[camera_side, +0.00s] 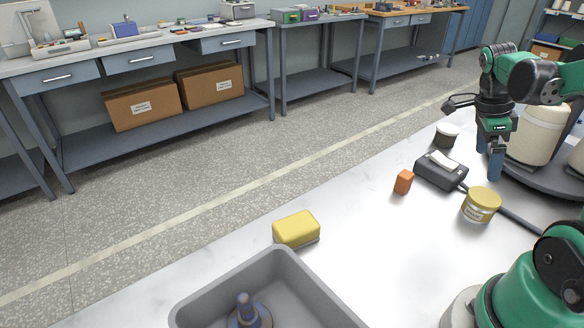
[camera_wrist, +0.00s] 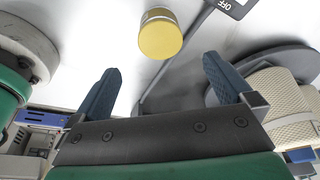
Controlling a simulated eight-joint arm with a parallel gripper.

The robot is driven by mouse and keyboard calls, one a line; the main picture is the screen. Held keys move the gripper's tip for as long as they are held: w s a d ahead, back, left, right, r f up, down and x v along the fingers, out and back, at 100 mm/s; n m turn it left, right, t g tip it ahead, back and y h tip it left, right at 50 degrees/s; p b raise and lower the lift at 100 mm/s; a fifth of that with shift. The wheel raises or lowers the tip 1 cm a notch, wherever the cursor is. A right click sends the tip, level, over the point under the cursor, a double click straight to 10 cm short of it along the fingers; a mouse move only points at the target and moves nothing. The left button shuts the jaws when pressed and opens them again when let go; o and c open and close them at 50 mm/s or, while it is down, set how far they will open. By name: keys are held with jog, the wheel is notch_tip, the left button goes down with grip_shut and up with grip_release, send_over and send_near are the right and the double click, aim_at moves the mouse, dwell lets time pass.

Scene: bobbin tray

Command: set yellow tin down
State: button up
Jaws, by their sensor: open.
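The yellow tin (camera_side: 481,205), a short round tin with a yellow lid and a pale band, stands upright on the white table at the right. It also shows in the wrist view (camera_wrist: 160,38), beyond the fingertips at top centre. My gripper (camera_side: 490,176) points down with blue fingers, above the table and apart from the tin. In the wrist view my gripper (camera_wrist: 160,68) has its fingers spread wide with nothing between them.
A black box with a white label (camera_side: 440,171) and dark cord lies beside the tin, near an orange block (camera_side: 403,182). A dark tray (camera_side: 550,186) holds cream bobbins (camera_side: 537,135). A yellow block (camera_side: 296,229) and grey bin (camera_side: 330,299) are nearer; white table between is clear.

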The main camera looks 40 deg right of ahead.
jog(key=w+a+r+n+t+y, duration=0.1)
jog(key=w+a+n+t, duration=0.3)
jog(key=a+n, duration=0.6)
jog(key=w+a+r+n+t, duration=0.1)
jog(key=w+a+n+t, duration=0.4)
jog(key=a+n, duration=0.6)
jog(key=n, duration=0.8)
jog(key=shift+w+a+t+y, duration=0.2)
jog(key=shift+w+t+y, duration=0.1)
jog(key=shift+w+y, duration=0.1)
